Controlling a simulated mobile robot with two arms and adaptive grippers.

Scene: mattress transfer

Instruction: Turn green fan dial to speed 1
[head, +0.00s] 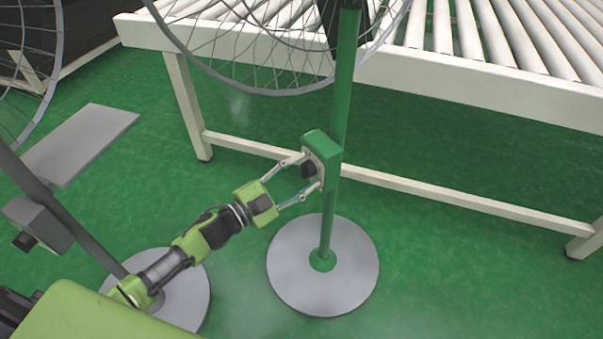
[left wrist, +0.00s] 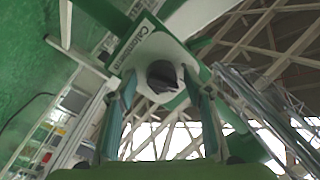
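The green fan has a green pole (head: 345,85), a grey round base (head: 322,275) and a wire cage (head: 270,55). Its green control box (head: 322,150) sits partway up the pole. A dark dial (head: 308,169) is on the box's pale front face; the dial also shows in the left wrist view (left wrist: 162,76). My left gripper (head: 313,172) is open, its two fingers on either side of the dial and close to the box face. I cannot tell whether the fingers touch the dial. My right gripper is not in view.
A roller conveyor (head: 460,85) with a cream frame stands behind the fan. A grey fan (head: 70,220) with its own box (head: 38,224) stands at the left. A grey plate (head: 80,145) is behind it. Green floor is free at the lower right.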

